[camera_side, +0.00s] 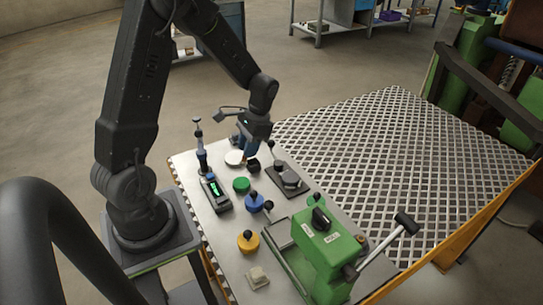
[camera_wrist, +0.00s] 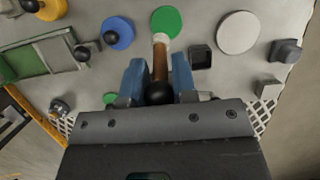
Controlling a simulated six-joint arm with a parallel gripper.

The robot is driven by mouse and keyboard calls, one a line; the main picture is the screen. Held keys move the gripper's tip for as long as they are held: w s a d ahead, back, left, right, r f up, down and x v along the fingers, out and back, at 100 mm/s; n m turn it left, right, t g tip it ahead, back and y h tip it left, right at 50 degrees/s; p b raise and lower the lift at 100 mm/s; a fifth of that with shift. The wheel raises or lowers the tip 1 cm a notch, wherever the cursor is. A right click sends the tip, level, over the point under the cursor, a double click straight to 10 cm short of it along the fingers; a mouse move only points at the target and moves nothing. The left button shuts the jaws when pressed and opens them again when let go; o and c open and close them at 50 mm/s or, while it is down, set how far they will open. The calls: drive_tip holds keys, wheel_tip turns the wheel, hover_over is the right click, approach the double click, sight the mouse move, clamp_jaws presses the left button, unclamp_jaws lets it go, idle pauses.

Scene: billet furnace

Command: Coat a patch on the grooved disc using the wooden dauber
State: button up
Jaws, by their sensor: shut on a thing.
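My gripper (camera_wrist: 159,68) is shut on the wooden dauber (camera_wrist: 160,62), which has a brown shaft, a pale tip and a black ball end. In the wrist view the pale tip overlaps the near edge of a green round piece (camera_wrist: 167,18); I cannot tell whether they touch. In the side view my gripper (camera_side: 243,146) is low over the far part of the table, and the dauber is not distinct. A grey disc (camera_side: 290,178) on a dark plate is right of my gripper there; its grooves are too small to make out. The wrist view does not clearly show it.
A white disc (camera_wrist: 238,32) and a black square cup (camera_wrist: 200,57) are close by. A blue knobbed piece (camera_side: 254,203), a yellow one (camera_side: 248,242), a meter (camera_side: 214,193) and a green press (camera_side: 327,252) share the table. The grating (camera_side: 400,150) is clear.

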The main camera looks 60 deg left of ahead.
drive_tip(key=shift+s+a, duration=0.3)
drive_tip(key=shift+a, duration=0.05)
drive_tip(key=shift+f, duration=2.9)
drive_tip(key=shift+f, duration=0.65)
wheel_tip(320, 180, up, 7)
idle(0.5)
idle(0.4)
